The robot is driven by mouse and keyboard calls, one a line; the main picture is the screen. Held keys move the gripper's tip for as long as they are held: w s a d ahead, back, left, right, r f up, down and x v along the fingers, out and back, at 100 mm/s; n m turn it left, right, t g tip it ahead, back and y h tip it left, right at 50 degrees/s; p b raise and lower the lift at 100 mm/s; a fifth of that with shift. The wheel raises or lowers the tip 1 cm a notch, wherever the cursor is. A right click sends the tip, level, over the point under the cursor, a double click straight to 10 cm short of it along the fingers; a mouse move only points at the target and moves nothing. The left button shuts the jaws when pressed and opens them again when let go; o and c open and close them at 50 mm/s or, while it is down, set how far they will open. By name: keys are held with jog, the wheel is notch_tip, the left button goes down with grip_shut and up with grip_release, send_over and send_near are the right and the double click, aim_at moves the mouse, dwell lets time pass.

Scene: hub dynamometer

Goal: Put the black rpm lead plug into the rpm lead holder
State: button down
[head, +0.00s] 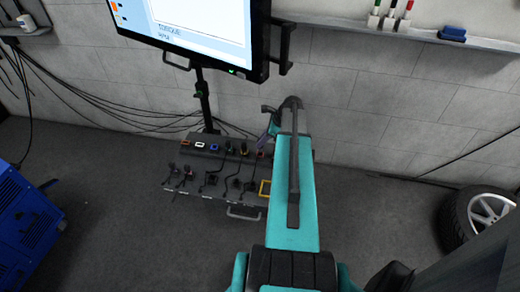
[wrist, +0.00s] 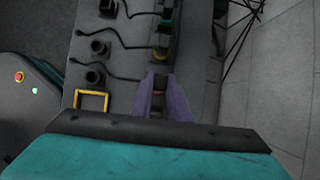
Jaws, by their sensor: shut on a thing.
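My gripper (wrist: 160,80) has purple fingers shut on a small dark thing (wrist: 158,98), mostly hidden between them. It appears to be the black rpm lead plug; a black lead runs toward the fingers from the left. The fingers are over the right end of the panel's back row in the head view, where my gripper (head: 266,140) is partly behind my arm. A yellow square frame (wrist: 92,103) lies to the left of the fingers in the wrist view; it also shows in the head view (head: 265,187). I cannot tell which fitting is the rpm lead holder.
The dark panel (head: 215,195) carries several black connectors and leads, with orange, white and blue (head: 214,146) sockets behind. A monitor (head: 200,30) on a post (head: 205,103) stands behind it near the wall. A blue cabinet (head: 25,220) is left; a wheel (head: 480,215) is right.

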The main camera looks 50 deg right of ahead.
jog(key=s+a+p, duration=0.1)
jog(key=s+a, duration=0.7)
jog(key=a, duration=0.5)
dwell(3.0)
jog(key=shift+a+f, duration=0.1)
jog(key=shift+f+b, duration=0.65)
jog(key=shift+f, duration=1.2)
jog(key=shift+f+b, duration=0.55)
jog(key=shift+f, duration=0.9)
